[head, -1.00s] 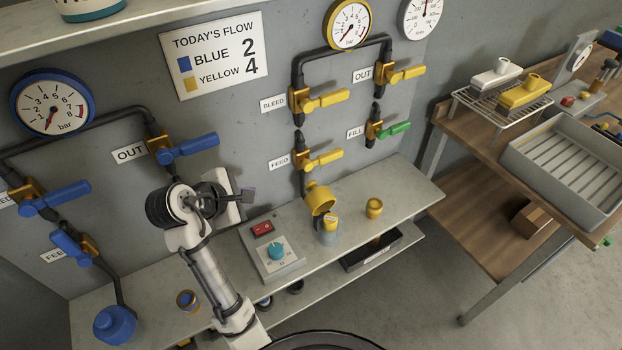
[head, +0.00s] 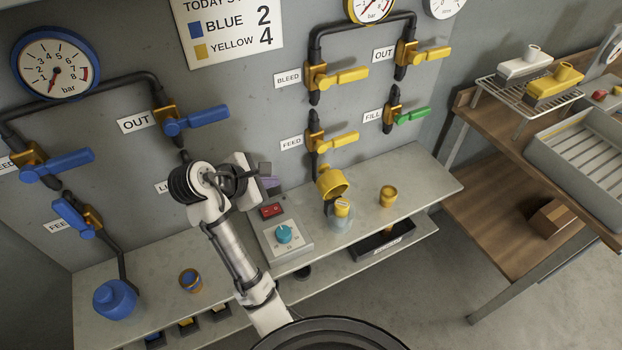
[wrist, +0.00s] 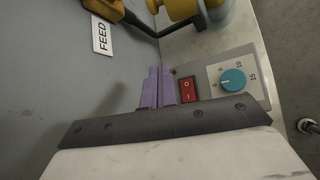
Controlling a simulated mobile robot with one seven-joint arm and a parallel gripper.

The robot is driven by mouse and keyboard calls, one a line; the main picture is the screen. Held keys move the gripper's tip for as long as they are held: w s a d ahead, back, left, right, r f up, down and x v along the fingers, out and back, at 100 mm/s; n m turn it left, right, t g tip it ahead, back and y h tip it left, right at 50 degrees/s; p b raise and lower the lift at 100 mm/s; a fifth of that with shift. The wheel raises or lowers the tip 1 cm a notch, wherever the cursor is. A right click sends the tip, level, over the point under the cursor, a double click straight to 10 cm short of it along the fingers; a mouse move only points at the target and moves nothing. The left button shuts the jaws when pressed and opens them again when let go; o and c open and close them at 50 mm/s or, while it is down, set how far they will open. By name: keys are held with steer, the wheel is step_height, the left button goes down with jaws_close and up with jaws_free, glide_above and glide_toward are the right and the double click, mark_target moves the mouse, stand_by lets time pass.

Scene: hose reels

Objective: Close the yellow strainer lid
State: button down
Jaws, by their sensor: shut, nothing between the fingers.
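The yellow strainer lid (head: 332,182) stands tilted up and open above its strainer body (head: 340,222), which has a yellow insert (head: 342,206) showing in its mouth. Yellow parts (wrist: 182,8) of this assembly show at the top edge of the wrist view, cut off. My gripper (head: 270,184) is to the left of the lid, behind the control box and apart from the strainer. Its purple fingers (wrist: 157,87) are together and empty in the wrist view.
The control box (head: 285,235) with a teal knob and red switch (head: 271,210) lies close to my gripper. A small yellow cup (head: 388,196) stands right of the strainer. The yellow FEED valve handle (head: 335,141) juts out above the lid.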

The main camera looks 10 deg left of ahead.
mark_target(329, 179)
steer(key=p+x, duration=0.2)
steer(key=x, duration=1.2)
steer(key=shift+w+d+f+p, duration=0.15)
steer(key=shift+d+f+p, duration=0.05)
steer(key=shift+f+p, duration=0.15)
steer(key=d+r+p, duration=0.2)
steer(key=r, duration=0.1)
steer(key=shift+r, duration=0.3)
steer(key=shift+f+b, duration=0.1)
steer(key=shift+b, duration=0.3)
steer(key=shift+s+d+r+m+t+y+b, duration=0.2)
steer(key=shift+s+m+t+y+b, duration=0.1)
steer(key=shift+m+t+b, duration=0.15)
